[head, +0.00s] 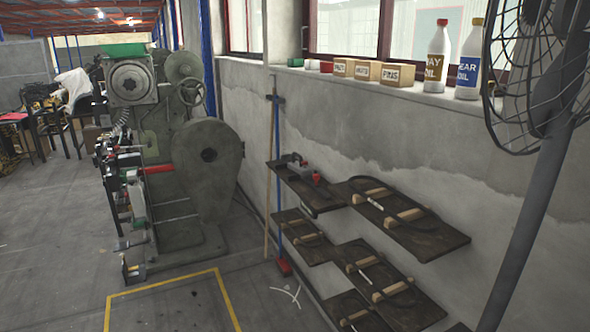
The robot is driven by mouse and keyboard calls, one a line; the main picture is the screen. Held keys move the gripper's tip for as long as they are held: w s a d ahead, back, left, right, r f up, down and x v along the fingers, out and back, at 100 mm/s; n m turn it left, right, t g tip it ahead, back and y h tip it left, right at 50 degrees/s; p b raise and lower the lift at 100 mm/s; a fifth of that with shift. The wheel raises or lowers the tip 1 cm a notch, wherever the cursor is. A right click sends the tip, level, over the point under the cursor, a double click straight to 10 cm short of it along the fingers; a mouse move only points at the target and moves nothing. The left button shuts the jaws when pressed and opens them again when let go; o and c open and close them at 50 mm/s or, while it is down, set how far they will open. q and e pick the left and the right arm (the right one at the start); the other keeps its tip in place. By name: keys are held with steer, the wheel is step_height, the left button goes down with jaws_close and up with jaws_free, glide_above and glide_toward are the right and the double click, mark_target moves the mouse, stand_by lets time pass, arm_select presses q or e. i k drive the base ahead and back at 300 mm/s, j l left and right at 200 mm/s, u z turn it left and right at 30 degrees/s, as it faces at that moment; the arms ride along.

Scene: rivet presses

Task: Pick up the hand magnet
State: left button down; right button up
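I cannot make out a hand magnet for certain. A small dark tool with a red part (292,161) lies on the upper left wall shelf (298,188). A small red piece (316,177) sits nearer the front of the same shelf. Both are too small to identify. Neither of my grippers shows in the head view.
A large grey-green press (190,150) stands at left, behind a yellow floor outline (160,287). Several more dark shelves (440,235) hold wooden blocks and thin rods. A fan (535,150) on a pole blocks the right. Bottles (438,62) and boxes (368,71) line the sill.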

mark_target(296, 166)
steer(key=i+j+u, duration=0.35)
steer(key=i, duration=0.15)
steer(key=i+u, duration=0.5)
steer(key=i, duration=1.4)
steer(key=i+j+z, duration=0.1)
steer(key=i+z, duration=0.2)
steer(key=i+j+z, duration=0.2)
steer(key=i+z, duration=0.15)
steer(key=i, duration=0.15)
steer(key=i+j+z, duration=0.5)
steer(key=z, duration=0.2)
steer(key=i+j+z, duration=0.25)
steer(key=z, duration=0.15)
steer(key=i+j+z, duration=0.15)
steer(key=j+z, duration=0.2)
steer(key=i+j+z, duration=0.1)
steer(key=j+z, duration=0.85)
steer(key=j, duration=0.3)
